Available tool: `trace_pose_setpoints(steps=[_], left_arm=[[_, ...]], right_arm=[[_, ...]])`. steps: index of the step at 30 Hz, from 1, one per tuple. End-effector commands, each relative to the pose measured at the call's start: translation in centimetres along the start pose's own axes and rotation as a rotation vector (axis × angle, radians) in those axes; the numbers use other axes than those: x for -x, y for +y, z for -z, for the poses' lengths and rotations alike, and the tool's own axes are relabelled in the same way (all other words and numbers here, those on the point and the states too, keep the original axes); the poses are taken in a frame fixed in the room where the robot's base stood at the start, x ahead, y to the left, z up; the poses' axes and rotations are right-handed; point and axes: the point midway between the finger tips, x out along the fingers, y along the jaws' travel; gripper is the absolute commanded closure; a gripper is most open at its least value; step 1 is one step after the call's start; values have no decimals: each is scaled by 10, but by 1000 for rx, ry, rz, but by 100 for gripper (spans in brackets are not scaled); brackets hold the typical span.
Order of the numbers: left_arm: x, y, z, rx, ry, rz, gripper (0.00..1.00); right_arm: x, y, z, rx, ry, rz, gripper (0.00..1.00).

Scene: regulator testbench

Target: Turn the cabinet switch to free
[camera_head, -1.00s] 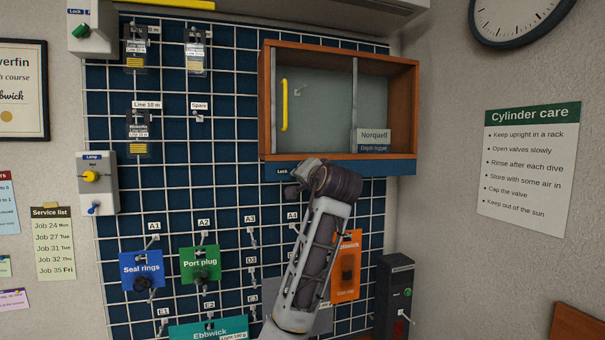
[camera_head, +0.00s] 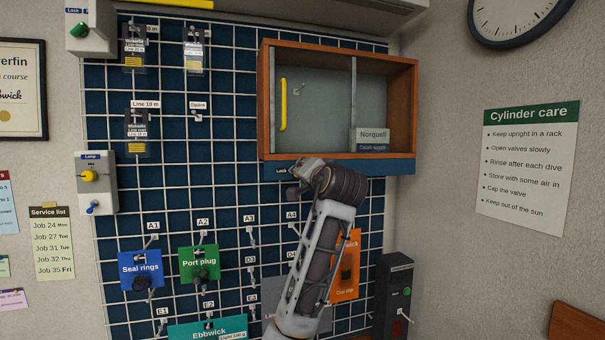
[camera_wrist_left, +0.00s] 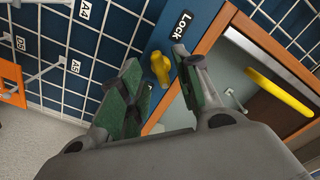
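The wooden cabinet (camera_head: 410,110) hangs on the blue grid wall in the head view. A small Lock label (camera_head: 282,171) sits on the blue strip along its lower edge. In the left wrist view the yellow switch knob (camera_wrist_left: 160,68) sits on that strip beside the Lock label (camera_wrist_left: 183,26). My left gripper (camera_head: 297,178) is at the strip and hides the knob in the head view. In the left wrist view my left gripper (camera_wrist_left: 156,60) is open, its green-padded fingers on either side of the knob with gaps visible. Any free marking cannot be read. My right gripper is out of view.
The cabinet has a yellow handle (camera_head: 283,105). A box with a green knob (camera_head: 82,30) and a Lamp box (camera_head: 96,183) are at the left. Bins labelled Seal rings (camera_head: 141,268) and Port plug (camera_head: 200,262) hang lower. An orange bin (camera_head: 345,290) is partly behind my arm.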

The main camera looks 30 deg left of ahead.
Motion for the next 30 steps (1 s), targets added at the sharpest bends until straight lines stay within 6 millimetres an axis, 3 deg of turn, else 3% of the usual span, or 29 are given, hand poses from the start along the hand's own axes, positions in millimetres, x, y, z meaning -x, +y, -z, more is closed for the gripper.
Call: trace_pose_setpoints(steps=[18,30], left_arm=[[86,1,1,0,3,-1,67],[99,0,0,0,1,0,67]], right_arm=[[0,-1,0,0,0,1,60],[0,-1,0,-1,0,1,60]])
